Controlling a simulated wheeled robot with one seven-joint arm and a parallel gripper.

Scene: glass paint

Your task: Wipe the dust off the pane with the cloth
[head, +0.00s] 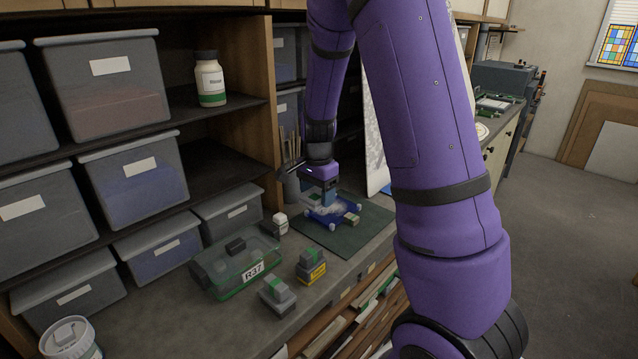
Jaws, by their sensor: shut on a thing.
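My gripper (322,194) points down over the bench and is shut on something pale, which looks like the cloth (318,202). Its fingers partly hide it. The blue pane (347,206) lies under and around the gripper on the dark green mat (342,238). A greyish-white film, looking like dust (328,211), shows on the pane. Small white pieces sit at the pane's near edge, and a small pale-and-green block is at its right. I cannot tell whether the cloth touches the pane.
A clear green-edged box marked R37 (238,262) stands left of the mat. Two small blocks, one grey (277,296) and one yellow-based (311,268), stand near the bench's front edge. A small white jar (280,223) is beside the mat. Shelves with grey bins (134,178) rise at left.

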